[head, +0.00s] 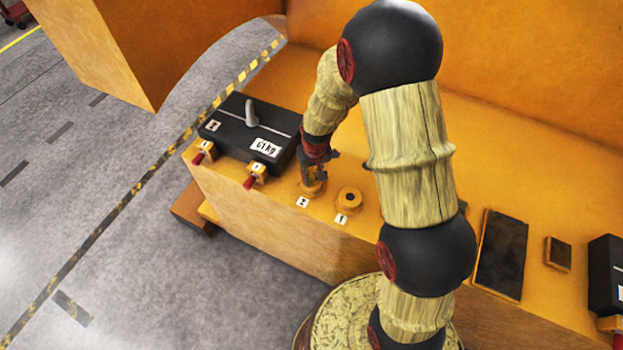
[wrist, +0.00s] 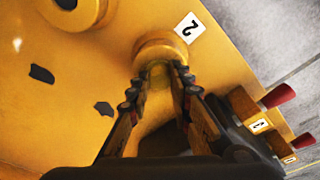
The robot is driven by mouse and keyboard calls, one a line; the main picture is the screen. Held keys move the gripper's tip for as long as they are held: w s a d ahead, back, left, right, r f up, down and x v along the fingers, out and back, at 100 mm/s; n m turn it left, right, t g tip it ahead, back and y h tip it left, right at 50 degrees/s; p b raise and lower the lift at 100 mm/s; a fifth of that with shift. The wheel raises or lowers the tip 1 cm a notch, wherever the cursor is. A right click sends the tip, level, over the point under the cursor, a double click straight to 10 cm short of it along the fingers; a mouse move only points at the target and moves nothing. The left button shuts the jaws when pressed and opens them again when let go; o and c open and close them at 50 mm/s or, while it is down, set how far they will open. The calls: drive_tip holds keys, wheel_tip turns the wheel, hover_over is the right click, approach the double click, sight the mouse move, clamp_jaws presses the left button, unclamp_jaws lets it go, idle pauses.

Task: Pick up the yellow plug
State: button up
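In the wrist view, a small yellow plug (wrist: 158,73) shows partly between my fingertips, at the round yellow boss (wrist: 161,49) beside label 2. My gripper (wrist: 159,82) reaches down to it with its two dark fingers standing apart, one on each side. I see no clear contact between the fingers and the plug. In the head view my gripper (head: 318,175) is low over the same boss, near the front edge of the orange casting (head: 260,233). The plug is hidden there behind the fingers.
A second boss (head: 349,200) with a dark hole, by label 1, stands close to the right. A black box (head: 237,130) with a grey lever is close to the left, with red-handled pieces (head: 251,180) along its front. Dark plates (head: 502,253) lie farther right.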

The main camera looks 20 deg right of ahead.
sight(312, 176)
drive_tip(key=c, duration=0.4)
drive_tip(key=shift+r, duration=0.1)
drive_tip(key=shift+r, duration=0.25)
wheel_tip(312, 176, up, 3)
drive_tip(key=shift+s, duration=0.15)
drive_tip(key=shift+s+d+r, duration=0.6)
drive_tip(key=shift+s+r, duration=0.95)
drive_tip(key=shift+s, duration=0.65)
drive_tip(key=shift+s+d+r, duration=0.65)
drive_tip(key=shift+s+r, duration=0.9)
drive_tip(key=shift+s, duration=0.65)
drive_tip(key=shift+s+d+r, duration=0.6)
drive_tip(key=shift+s+r, duration=0.95)
drive_tip(key=shift+s, duration=0.65)
